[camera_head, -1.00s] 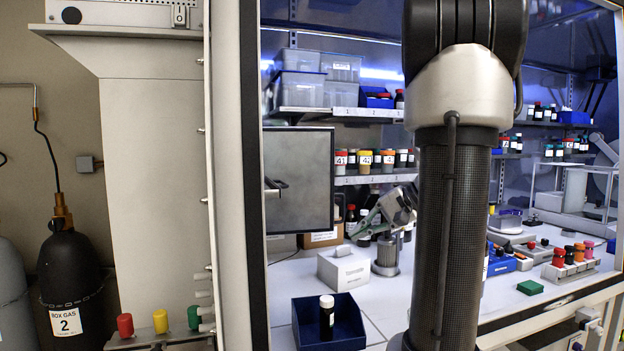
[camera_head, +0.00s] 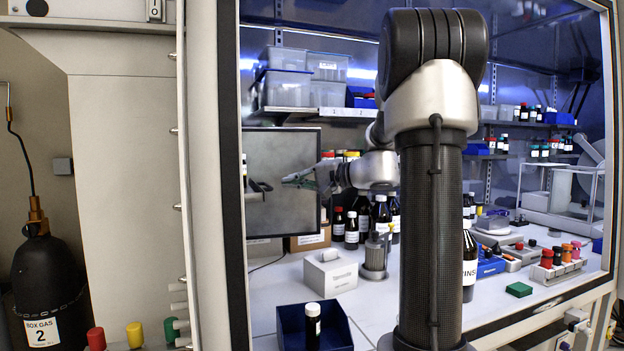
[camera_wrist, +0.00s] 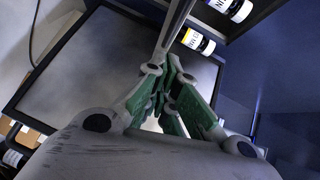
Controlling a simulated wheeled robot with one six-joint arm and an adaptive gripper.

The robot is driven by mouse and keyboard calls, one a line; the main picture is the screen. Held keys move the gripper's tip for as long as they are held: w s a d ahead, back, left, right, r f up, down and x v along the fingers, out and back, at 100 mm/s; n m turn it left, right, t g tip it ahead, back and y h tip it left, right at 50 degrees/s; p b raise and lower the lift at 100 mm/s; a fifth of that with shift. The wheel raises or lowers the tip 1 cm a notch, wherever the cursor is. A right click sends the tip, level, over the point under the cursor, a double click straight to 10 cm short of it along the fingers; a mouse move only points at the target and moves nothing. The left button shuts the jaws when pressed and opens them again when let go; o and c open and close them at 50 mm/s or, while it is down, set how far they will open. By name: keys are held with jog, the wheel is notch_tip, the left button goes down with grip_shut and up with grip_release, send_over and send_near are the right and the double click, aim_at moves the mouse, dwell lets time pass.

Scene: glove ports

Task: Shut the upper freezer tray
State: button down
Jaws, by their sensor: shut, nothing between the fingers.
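I cannot make out a freezer tray for certain in either view. A grey flat panel with a dark frame (camera_head: 285,205) stands upright at the left inside the enclosure in the head view. It also fills the left of the wrist view (camera_wrist: 110,65). A small dark handle-like part (camera_head: 258,186) shows at its left side. My gripper (camera_head: 288,180) is in front of the panel in the head view, pointing left, a little right of that part. In the wrist view its green-padded fingers (camera_wrist: 168,75) are shut and empty. Whether they touch anything is unclear.
Shelves with clear bins (camera_head: 287,90) and bottles are behind. Dark bottles (camera_head: 381,215) stand below my wrist. A white box (camera_head: 331,272) and a blue bin (camera_head: 338,328) holding a bottle are on the bench. A tall frame post (camera_head: 215,180) bounds the left.

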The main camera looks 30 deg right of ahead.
jog(key=shift+w+a+f, duration=0.1)
jog(key=shift+a, duration=0.6)
jog(key=shift+w+a+f, duration=0.1)
jog(key=shift+a, duration=0.6)
jog(key=shift+a, duration=0.1)
jog(key=w+a, duration=0.1)
jog(key=a, duration=0.4)
jog(key=w+a, duration=0.1)
jog(key=a, duration=0.4)
jog(key=w+a, duration=0.1)
jog(key=a, duration=0.4)
jog(key=shift+a, duration=0.2)
